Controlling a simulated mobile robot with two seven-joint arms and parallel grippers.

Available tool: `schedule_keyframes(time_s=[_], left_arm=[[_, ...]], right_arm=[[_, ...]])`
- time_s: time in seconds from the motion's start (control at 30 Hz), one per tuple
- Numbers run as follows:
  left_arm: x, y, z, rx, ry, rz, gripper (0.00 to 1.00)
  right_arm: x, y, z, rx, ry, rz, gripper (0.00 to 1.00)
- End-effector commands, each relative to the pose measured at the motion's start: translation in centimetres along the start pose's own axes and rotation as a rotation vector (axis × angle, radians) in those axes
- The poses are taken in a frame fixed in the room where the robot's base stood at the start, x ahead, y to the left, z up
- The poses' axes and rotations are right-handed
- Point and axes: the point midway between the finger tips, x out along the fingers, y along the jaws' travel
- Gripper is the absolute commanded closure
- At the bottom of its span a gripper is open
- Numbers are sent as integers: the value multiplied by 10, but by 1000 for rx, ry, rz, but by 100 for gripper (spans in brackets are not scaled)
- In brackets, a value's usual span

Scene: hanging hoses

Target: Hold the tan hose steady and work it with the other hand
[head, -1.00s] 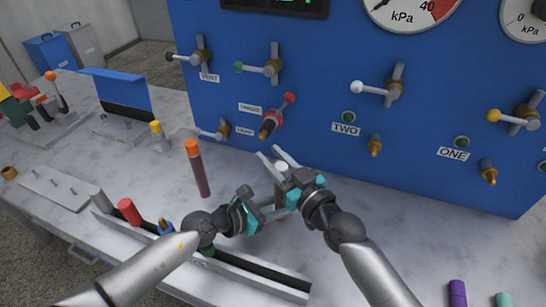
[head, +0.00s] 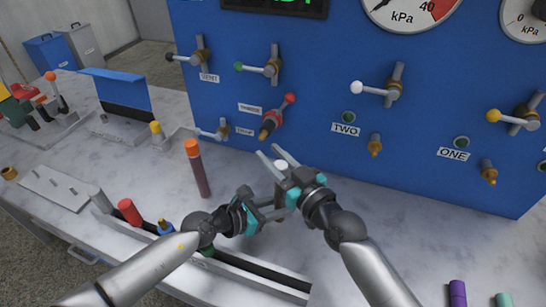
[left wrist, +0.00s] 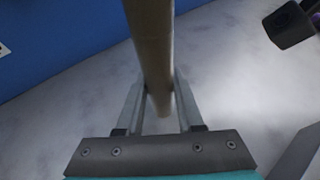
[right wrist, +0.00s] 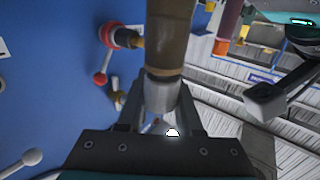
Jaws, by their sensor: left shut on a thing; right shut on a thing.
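The tan hose (left wrist: 152,50) runs between the two fingers of my left gripper (left wrist: 158,105) in the left wrist view. In the right wrist view, the tan hose (right wrist: 170,35) ends in a grey metal collar (right wrist: 160,97), and my right gripper (right wrist: 160,118) is shut on that collar. In the head view, my right gripper (head: 273,160) is above and to the right of my left gripper (head: 272,205), close together over the bench. A pale tip (head: 281,164) shows between the right fingers. The rest of the hose is mostly hidden by the grippers in the head view.
The blue panel (head: 300,120) stands just behind, with a red-handled valve (head: 272,117) and a brass nozzle (head: 375,145). A rail tray (head: 290,283) lies in front. The bench at right is mostly clear.

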Motion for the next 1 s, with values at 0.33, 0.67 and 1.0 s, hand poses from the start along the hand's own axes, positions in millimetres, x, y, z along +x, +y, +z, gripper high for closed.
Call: schedule_keyframes(time_s=[0.33,0.67,1.0], left_arm=[[0,0,0,1,1,-1,100],[0,-1,0,1,1,-2,100],[0,-1,0,1,1,-2,100]], right_arm=[[0,0,-4,1,0,1,100],[0,0,-7,0,-1,1,100],[0,0,-20,0,1,0,100]])
